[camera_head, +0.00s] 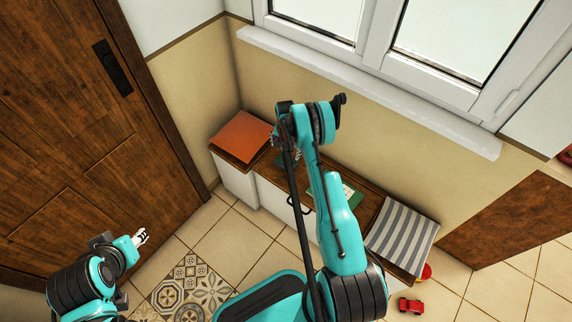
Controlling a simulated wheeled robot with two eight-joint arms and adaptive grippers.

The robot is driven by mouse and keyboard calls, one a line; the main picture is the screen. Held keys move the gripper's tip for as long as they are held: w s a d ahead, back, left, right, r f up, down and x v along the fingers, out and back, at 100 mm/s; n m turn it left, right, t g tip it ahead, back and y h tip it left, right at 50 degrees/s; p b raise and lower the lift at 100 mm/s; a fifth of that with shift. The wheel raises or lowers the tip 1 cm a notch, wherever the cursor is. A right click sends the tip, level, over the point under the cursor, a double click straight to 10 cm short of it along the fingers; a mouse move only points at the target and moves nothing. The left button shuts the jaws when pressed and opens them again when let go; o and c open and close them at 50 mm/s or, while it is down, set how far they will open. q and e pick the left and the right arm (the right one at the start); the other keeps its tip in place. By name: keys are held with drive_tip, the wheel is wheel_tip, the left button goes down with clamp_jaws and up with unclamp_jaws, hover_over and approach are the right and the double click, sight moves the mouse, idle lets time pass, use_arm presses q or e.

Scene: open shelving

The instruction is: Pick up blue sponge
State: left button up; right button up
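I cannot make out a blue sponge for certain. A small dark teal patch (282,160) shows on the low bench beside my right arm, and I cannot tell what it is. My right arm reaches up over the low bench (368,198). Its gripper is mostly hidden behind the wrist, and only small grey parts (272,141) show near the orange cushion. I cannot see whether it holds anything. My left gripper (141,237) is at the lower left, above the floor by the wooden door. Its pale fingers are too small to judge, and I see no object at them.
An orange cushion (241,137) lies on the bench's left end, a striped cushion (401,237) on its right end. A green flat item (350,196) lies between them. A red toy car (411,305) is on the floor. A window sill (380,92) juts out above.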

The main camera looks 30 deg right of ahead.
sight(286, 160)
drive_tip(key=f+b, duration=0.1)
drive_tip(key=f, duration=0.1)
drive_tip(key=f+b, duration=0.1)
drive_tip(key=f, duration=0.1)
drive_tip(key=f+b, duration=0.1)
drive_tip(key=f, duration=0.2)
drive_tip(key=shift+w+d+f, duration=0.1)
drive_tip(key=shift+w+d, duration=0.1)
drive_tip(key=shift+d, duration=0.05)
drive_tip(key=c, duration=0.7)
